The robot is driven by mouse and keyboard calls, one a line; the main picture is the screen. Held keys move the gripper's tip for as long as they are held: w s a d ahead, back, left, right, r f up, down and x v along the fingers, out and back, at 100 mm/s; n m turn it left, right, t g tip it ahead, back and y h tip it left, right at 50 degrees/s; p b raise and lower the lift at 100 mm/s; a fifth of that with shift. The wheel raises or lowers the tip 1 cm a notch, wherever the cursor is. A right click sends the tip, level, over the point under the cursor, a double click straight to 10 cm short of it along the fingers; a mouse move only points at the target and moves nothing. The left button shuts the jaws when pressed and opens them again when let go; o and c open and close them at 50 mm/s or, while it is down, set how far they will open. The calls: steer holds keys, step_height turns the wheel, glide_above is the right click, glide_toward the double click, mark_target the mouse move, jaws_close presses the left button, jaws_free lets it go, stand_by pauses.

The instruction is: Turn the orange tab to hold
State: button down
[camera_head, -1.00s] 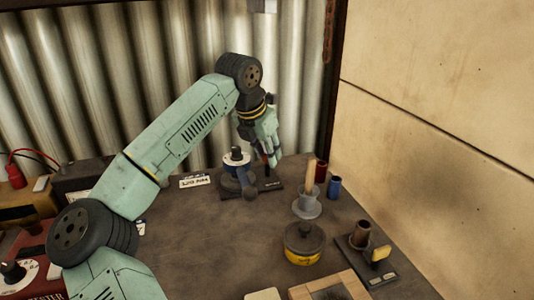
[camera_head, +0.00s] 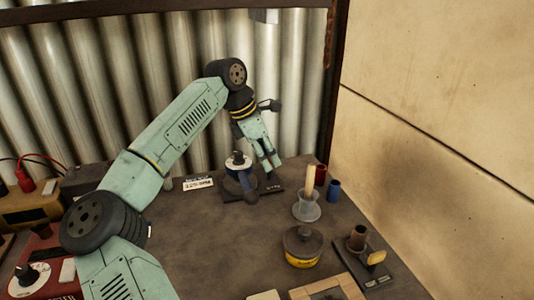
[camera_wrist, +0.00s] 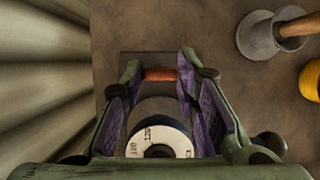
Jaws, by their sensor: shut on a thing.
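The orange tab (camera_wrist: 160,74) shows in the wrist view as a short orange-red bar between my fingertips. My gripper (camera_wrist: 158,78) is shut on it, one finger at each end. In the head view my gripper (camera_head: 268,163) points down over the far side of a dark fixture (camera_head: 265,188), and its fingers hide the tab. Beside it, nearer the wrist camera, is a dial with a white lettered ring (camera_wrist: 160,136), also seen in the head view (camera_head: 238,161). The lettering is too small to read surely.
A grey funnel-like holder with a wooden handle (camera_head: 307,205), a red cup (camera_head: 320,175) and a blue cup (camera_head: 334,189) stand right of the fixture. A yellow-banded pot (camera_head: 303,246) is nearer. A white label (camera_head: 198,183) lies left. The corrugated wall (camera_head: 290,90) is close behind.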

stand_by(0.4)
steer(key=c, duration=1.2)
jaws_free()
steer(key=shift+c, duration=0.2)
steer(key=w+v, duration=0.1)
steer(key=v, duration=0.6)
steer(key=shift+s+r, duration=0.25)
steer(key=shift+s, duration=0.25)
steer(key=shift+a, duration=0.15)
